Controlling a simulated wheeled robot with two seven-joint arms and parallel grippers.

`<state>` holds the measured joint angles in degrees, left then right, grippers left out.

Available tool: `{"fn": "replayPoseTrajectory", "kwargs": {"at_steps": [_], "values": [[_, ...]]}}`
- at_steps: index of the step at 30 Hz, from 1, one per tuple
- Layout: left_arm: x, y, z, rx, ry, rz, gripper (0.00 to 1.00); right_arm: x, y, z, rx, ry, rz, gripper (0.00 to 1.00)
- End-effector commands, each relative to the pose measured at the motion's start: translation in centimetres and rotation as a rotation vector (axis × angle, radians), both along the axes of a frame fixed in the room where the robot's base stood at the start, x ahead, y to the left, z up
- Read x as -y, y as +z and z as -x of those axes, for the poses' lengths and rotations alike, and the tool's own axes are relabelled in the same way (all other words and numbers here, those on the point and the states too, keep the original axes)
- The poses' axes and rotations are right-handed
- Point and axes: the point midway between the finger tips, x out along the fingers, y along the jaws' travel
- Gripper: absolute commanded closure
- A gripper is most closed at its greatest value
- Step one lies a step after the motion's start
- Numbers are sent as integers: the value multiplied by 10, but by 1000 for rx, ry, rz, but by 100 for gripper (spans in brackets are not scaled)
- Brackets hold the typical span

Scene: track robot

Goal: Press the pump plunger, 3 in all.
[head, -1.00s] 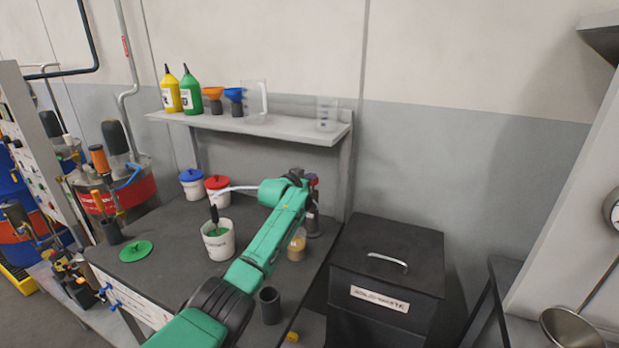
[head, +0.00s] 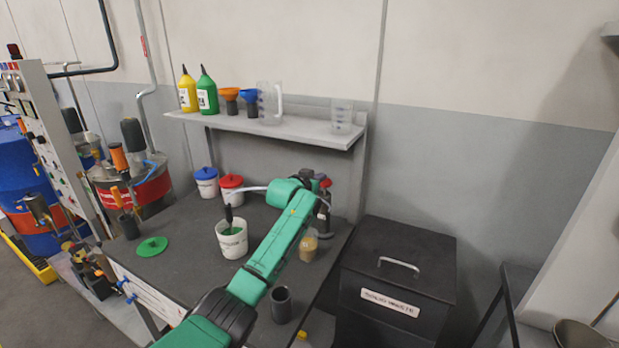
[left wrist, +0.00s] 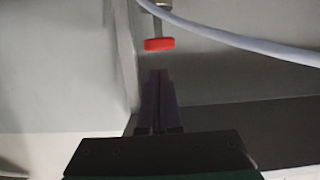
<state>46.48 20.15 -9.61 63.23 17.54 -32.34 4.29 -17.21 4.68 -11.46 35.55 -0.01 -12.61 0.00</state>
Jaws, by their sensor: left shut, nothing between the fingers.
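A red plunger knob on a grey stem (left wrist: 160,44) shows in the left wrist view, just beyond the fingertips of my left gripper (left wrist: 158,74). The fingers are shut together and empty, and appear apart from the knob. In the head view a bit of red (head: 326,183) shows beside my green wrist, above a dark upright pump body (head: 323,212). The wrist hides much of the pump and the gripper there. A pale hose (head: 246,189) runs left from behind my wrist towards a white bucket (head: 233,240) with green contents. My right gripper is out of view.
A blue-lidded tub (head: 206,184) and a red-lidded tub (head: 231,187) stand behind the bucket. A jar (head: 308,248) and dark cup (head: 281,305) stand near my arm. A shelf (head: 300,133) with bottles and jugs hangs above. A black chest (head: 400,255) stands to the right.

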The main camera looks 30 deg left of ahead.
Motion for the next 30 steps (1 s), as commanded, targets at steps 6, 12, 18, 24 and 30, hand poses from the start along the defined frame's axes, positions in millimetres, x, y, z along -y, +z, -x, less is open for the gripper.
{"fn": "replayPoseTrajectory", "kwargs": {"at_steps": [6, 12, 18, 24, 30], "values": [[2, 7, 39, 5, 0, -2, 100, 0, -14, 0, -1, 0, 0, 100], [3, 16, 69, 5, 1, -1, 100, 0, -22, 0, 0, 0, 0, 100], [4, 20, 75, 4, 1, -1, 100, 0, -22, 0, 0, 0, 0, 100], [4, 20, 75, 5, 1, -1, 100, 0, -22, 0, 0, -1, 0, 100], [4, 20, 75, 5, 1, -1, 100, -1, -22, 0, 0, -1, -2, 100]]}}
